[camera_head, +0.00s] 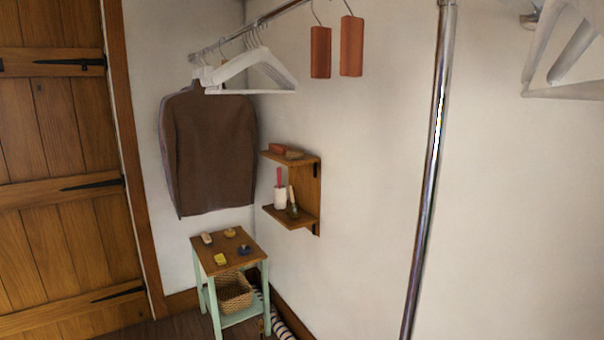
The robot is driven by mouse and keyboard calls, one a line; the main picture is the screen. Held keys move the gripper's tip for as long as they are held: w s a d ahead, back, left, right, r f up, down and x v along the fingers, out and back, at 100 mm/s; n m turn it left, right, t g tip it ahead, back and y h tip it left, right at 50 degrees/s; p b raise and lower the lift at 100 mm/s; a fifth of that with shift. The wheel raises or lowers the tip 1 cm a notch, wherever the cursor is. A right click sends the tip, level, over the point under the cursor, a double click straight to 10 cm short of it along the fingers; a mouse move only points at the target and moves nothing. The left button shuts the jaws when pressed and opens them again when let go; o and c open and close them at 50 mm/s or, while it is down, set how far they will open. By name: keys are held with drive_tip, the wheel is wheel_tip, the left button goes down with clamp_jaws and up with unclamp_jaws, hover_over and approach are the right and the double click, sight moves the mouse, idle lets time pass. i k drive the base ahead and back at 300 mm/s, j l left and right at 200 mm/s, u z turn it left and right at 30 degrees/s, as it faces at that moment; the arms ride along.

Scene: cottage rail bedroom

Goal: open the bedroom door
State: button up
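The wooden bedroom door (60,145) fills the left edge of the head view. It is made of upright planks with three horizontal rails and dark strap hinges (92,184) along its right side, by the wooden frame (135,165). It looks shut against the frame on that side. Its left part, with any handle or latch, is outside the picture. My gripper is not in view.
A small green-legged table (220,262) with small items stands right of the door, a wicker basket (234,292) below. A brown garment (210,150) hangs behind it. A wall shelf (300,220) and metal pole (428,180) are further right. Dark floor shows at bottom left.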

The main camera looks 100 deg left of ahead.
sight(70, 266)
drive_tip(key=u, duration=4.5)
drive_tip(key=i+j, duration=0.1)
drive_tip(key=i, duration=0.85)
drive_tip(key=i+j, duration=0.15)
drive_tip(key=i, duration=0.8)
drive_tip(key=i+j, duration=0.1)
drive_tip(key=i, duration=0.9)
